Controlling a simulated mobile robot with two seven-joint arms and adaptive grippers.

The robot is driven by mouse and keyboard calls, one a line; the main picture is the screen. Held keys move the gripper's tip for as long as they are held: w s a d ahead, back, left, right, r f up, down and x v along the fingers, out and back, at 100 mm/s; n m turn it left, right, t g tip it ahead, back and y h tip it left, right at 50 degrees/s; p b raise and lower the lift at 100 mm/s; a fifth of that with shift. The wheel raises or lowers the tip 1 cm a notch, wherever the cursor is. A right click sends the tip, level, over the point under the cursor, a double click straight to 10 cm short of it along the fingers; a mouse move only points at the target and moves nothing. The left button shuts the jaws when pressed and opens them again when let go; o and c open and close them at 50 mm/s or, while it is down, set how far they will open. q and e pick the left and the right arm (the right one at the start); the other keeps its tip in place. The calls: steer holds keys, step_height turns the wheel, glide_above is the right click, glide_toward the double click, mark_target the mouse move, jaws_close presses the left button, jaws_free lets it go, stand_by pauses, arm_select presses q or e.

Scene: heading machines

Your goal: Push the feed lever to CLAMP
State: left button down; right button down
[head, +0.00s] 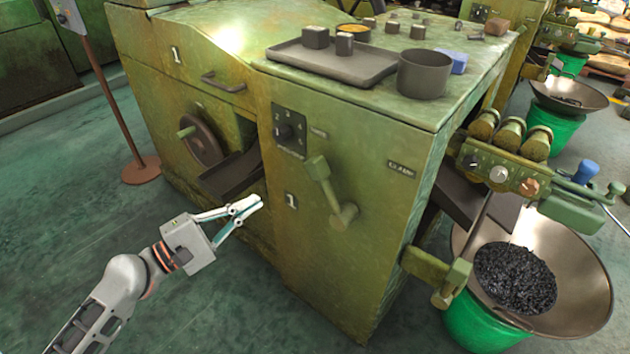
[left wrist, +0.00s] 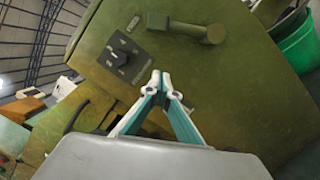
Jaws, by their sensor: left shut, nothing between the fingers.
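The feed lever (head: 330,192) is a green arm on the front panel of the green machine (head: 370,245). In the head view its hub is at the lower right and its knob end points up and left. The lever (left wrist: 185,27) also shows near the top of the left wrist view. A CLAMP label (head: 401,169) is on the panel to the right of the lever. My left gripper (head: 256,202) is shut and empty, left of the lever and apart from it. My right gripper is not in view.
A numbered rotary dial (head: 288,130) is on the panel above and left of the lever. A handwheel (head: 202,140) and a dark chute (head: 232,175) are further left. A wide pan (head: 585,290) on a green bucket stands at right.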

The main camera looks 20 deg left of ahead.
arm_select(q)
steer(key=shift+w+r+n, duration=0.2)
steer(key=shift+r+n, duration=0.1)
steer(key=shift+r, duration=0.15)
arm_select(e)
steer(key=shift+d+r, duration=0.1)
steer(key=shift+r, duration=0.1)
